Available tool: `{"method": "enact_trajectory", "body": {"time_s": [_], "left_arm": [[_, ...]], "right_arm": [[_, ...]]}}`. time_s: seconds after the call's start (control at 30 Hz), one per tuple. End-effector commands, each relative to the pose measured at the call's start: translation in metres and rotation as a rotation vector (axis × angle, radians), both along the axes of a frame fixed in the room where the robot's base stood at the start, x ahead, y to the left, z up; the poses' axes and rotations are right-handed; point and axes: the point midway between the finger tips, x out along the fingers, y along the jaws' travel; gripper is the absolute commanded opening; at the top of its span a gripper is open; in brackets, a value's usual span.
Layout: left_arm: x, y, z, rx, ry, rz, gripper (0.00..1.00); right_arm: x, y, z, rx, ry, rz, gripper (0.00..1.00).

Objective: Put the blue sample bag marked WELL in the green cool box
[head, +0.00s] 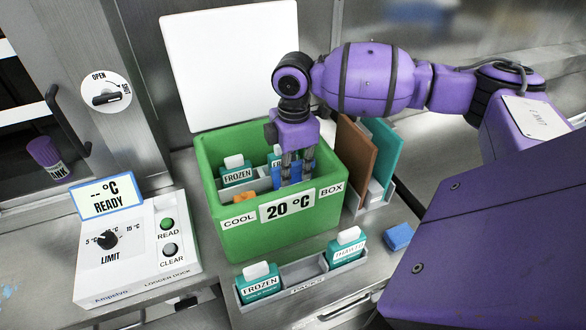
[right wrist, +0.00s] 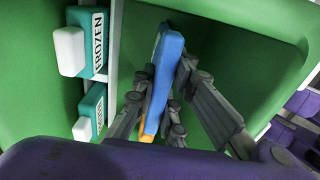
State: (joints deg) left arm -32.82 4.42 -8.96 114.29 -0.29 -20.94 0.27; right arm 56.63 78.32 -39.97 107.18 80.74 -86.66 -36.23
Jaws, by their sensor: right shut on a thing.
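The green cool box (head: 265,235) stands on the bench with its white lid (head: 230,60) raised at the back. My right gripper (head: 296,178) reaches down inside the box. It is shut on a blue sample bag (head: 276,178), which hangs upright between its fingers. In the right wrist view, the fingers (right wrist: 160,105) press on both sides of the blue bag (right wrist: 164,75); its marking cannot be read. Whether the bag touches the box floor cannot be told. My left gripper is not in view.
Teal FROZEN packs (head: 236,175) stand along the box's back side. An orange thing (head: 244,197) lies inside the box. A pack rack (head: 300,272) stands in front, a small blue item (head: 398,236) lies at right, a logger dock (head: 135,250) at left. Brown and teal panels (head: 357,160) stand right.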

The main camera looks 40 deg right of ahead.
Motion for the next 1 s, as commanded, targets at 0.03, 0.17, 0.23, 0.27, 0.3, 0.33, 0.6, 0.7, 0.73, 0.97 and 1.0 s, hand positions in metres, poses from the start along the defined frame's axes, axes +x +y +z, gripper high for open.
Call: {"method": "enact_trajectory", "body": {"time_s": [0.03, 0.17, 0.23, 0.27, 0.3, 0.33, 0.6, 0.7, 0.73, 0.97, 1.0], "left_arm": [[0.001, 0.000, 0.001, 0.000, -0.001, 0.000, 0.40], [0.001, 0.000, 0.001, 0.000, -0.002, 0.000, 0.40], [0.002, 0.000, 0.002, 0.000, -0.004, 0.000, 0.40], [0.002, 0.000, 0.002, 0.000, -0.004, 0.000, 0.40], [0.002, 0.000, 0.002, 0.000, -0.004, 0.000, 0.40], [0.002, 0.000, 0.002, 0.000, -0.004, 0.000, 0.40], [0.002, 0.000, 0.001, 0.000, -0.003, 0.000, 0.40], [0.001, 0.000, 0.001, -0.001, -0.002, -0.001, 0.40], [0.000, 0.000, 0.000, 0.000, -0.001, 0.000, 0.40], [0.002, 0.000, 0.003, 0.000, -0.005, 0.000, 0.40], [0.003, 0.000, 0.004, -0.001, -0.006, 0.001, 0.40]], "right_arm": [[0.000, 0.000, 0.001, 0.000, -0.001, 0.000, 0.00], [0.000, 0.000, 0.001, 0.000, -0.001, -0.001, 0.00], [0.000, 0.000, -0.001, 0.001, 0.000, -0.001, 0.00], [0.000, 0.000, -0.001, 0.000, -0.001, -0.001, 0.14], [0.000, 0.000, -0.001, 0.000, -0.001, -0.001, 0.19], [0.000, 0.000, -0.001, 0.000, 0.000, -0.001, 0.23], [0.000, 0.000, -0.001, 0.000, 0.000, -0.001, 0.30], [0.000, 0.000, 0.000, 0.000, -0.001, -0.001, 0.30], [0.000, 0.000, 0.001, 0.000, -0.001, 0.000, 0.30], [0.002, 0.000, 0.037, -0.001, -0.007, -0.001, 0.30], [0.001, 0.000, 0.046, 0.000, -0.005, -0.002, 0.30]]}}
